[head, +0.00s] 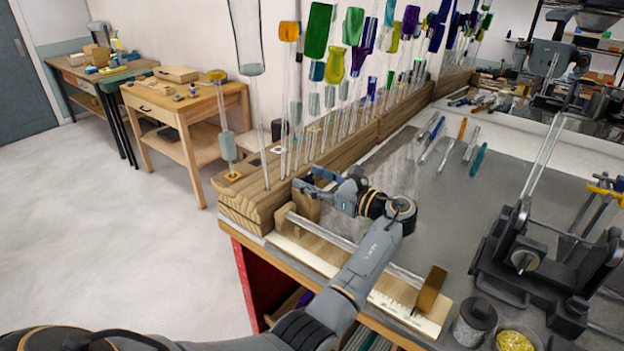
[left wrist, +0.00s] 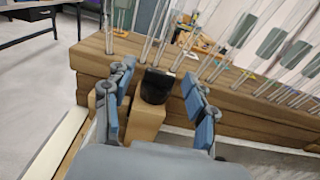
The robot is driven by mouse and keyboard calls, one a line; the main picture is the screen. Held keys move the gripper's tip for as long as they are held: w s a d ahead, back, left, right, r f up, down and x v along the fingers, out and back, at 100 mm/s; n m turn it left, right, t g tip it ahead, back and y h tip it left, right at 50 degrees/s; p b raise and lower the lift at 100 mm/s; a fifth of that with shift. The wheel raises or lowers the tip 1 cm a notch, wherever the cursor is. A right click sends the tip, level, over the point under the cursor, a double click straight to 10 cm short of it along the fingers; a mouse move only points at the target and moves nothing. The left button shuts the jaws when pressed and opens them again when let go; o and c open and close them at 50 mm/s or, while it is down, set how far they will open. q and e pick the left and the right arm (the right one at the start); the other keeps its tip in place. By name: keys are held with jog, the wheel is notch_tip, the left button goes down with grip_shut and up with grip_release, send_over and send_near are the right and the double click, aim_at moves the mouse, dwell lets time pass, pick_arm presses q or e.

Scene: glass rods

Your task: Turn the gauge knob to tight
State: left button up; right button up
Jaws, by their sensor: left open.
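The gauge is a long pale wooden board (head: 318,262) at the bench's front edge, with ruler marks, a glass rod along it and a brass-coloured plate (head: 431,289) at its near right end. A wooden block (left wrist: 146,121) stands at its other end. A dark knob (left wrist: 157,85) is on that block in the left wrist view; the gripper hides it in the head view. My left gripper (head: 312,181) is open at the block. In the left wrist view its fingers (left wrist: 156,78) stand on either side of the knob, with gaps visible. The knob's setting cannot be read.
A wooden rack (head: 250,208) with upright glass rods and coloured glass stands right behind the gripper. A dark clamp machine (head: 540,255) stands at the right, near a jar (head: 474,322) and a bowl of yellow bits (head: 517,340). Pens and tools lie on the grey bench top (head: 440,205).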

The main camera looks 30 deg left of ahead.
pick_arm(q)
jog(key=d, duration=0.7)
jog(key=shift+s+d, duration=0.2)
